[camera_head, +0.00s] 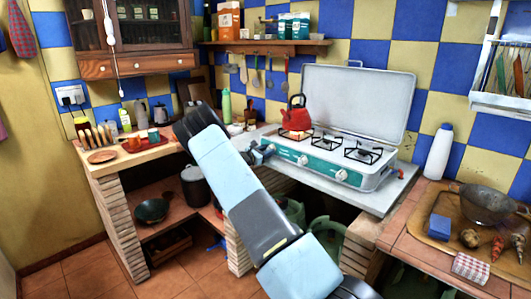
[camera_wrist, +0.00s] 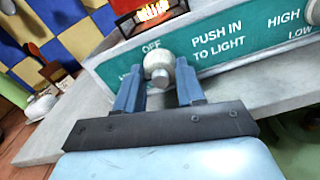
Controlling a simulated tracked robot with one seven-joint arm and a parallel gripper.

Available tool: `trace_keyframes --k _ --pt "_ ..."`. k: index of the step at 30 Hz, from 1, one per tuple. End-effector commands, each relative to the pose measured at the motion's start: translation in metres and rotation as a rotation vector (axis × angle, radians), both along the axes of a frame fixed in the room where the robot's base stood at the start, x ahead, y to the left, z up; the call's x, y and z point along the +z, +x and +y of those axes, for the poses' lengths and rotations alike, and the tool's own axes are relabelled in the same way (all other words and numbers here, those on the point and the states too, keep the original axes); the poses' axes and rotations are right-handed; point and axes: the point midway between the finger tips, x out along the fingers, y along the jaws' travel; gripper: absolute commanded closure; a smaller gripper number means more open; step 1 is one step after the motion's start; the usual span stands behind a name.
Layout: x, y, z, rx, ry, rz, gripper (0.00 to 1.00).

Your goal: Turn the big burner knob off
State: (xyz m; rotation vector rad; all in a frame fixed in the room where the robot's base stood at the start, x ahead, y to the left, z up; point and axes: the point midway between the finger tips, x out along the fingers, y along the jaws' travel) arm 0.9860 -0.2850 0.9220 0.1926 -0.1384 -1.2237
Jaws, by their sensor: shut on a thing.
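The camping stove (camera_head: 318,165) has a teal front panel and its lid up. My gripper (camera_head: 258,155) is at the left end of this panel. In the wrist view, the blue fingers of my gripper (camera_wrist: 159,88) are on either side of a round white knob (camera_wrist: 158,63) and shut on it. The label "OFF" is just above the knob, and "PUSH IN TO LIGHT" is to its right. The knob's exact turn is hard to tell. An orange glow shows at the left burner (camera_wrist: 152,14), under the red kettle (camera_head: 296,117). My gripper hides the knob in the head view.
Two more white knobs (camera_head: 302,160) are along the panel to the right. The grey counter (camera_head: 392,194) carries the stove. Green gas bottles (camera_head: 328,234) stand below it. A white bottle (camera_head: 438,152) stands on the right counter. A wall shelf (camera_head: 270,46) hangs behind.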

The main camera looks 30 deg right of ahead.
Motion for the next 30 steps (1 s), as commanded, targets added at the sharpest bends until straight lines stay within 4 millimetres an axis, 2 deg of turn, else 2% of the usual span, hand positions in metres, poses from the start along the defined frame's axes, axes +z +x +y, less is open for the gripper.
trace_keyframes --k 8,14,30 --pt "-0.004 0.000 -0.005 0.003 0.017 -0.033 0.92" --pt "-0.004 -0.001 -0.008 0.001 0.054 -0.133 0.92" --pt "-0.005 -0.004 -0.011 -0.004 0.216 -0.600 0.92"
